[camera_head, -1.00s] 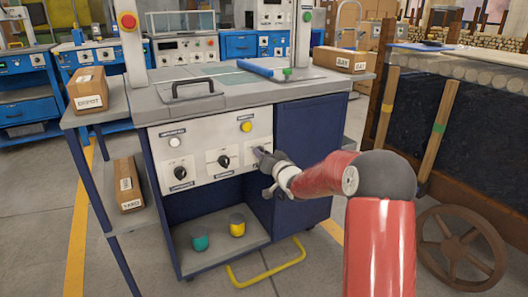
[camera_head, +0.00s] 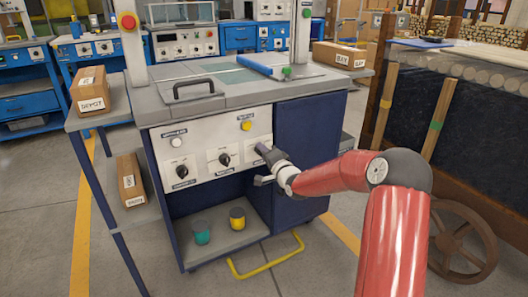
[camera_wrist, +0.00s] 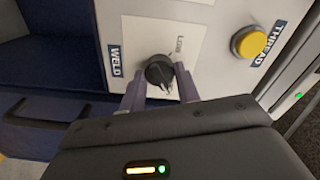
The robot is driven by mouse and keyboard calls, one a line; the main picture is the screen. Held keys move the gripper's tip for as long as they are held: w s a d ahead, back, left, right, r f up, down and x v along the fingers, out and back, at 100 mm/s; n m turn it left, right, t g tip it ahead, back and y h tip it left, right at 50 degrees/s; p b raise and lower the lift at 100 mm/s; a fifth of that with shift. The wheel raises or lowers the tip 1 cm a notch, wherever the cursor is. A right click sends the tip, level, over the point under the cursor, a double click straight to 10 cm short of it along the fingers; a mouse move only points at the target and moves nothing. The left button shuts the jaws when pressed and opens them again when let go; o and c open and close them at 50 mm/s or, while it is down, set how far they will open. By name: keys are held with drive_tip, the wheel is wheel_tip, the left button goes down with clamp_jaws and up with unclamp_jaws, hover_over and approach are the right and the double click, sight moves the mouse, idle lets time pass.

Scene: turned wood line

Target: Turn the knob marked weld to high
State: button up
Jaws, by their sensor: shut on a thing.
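The weld knob (camera_wrist: 158,69) is a round black knob on a light panel, beside a dark label reading WELD (camera_wrist: 115,61) in the wrist view. Small print by it seems to read Low. My gripper (camera_wrist: 160,86) has its two grey fingers on either side of the knob and is shut on it. In the head view my gripper (camera_head: 267,154) is at the right end of the white panel (camera_head: 203,152) and hides this knob. The knob's exact pointer direction is hard to read.
Two other black knobs, one left (camera_head: 182,171) and one in the middle (camera_head: 224,159), share the panel. A yellow button (camera_wrist: 249,43) by a THREAD label is near my fingers. Teal (camera_head: 202,232) and yellow (camera_head: 237,217) items stand on the shelf below.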

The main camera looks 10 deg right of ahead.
drive_tip(key=shift+f+m, duration=0.1)
drive_tip(key=shift+m, duration=0.3)
drive_tip(key=o, duration=1)
drive_tip(key=v, duration=0.7)
drive_tip(key=shift+s+d, duration=0.15)
drive_tip(key=shift+s, duration=0.2)
